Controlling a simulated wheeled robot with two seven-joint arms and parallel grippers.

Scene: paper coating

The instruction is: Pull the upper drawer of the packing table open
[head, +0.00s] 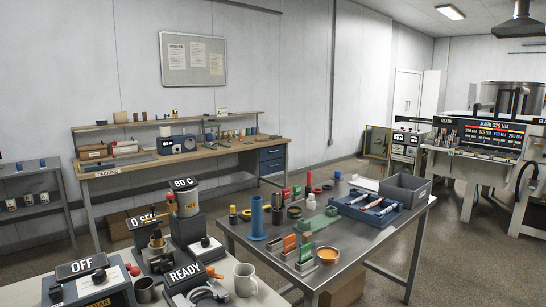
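The packing table (232,149) stands against the back wall, with a wooden top, grey legs and a small PACKING sign on its left front edge. A blue drawer unit hangs under its right end. The upper drawer (272,154) looks shut, its blue front flush with the lower drawer (272,167). The handles are too small to make out clearly. Neither of my grippers is in view.
A steel table (340,250) with tools, bottles and a grey bin (405,190) stands between me and the packing table. A bench with OFF and READY devices and a white mug (245,280) is at the front left. Floor shows right of the drawers.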

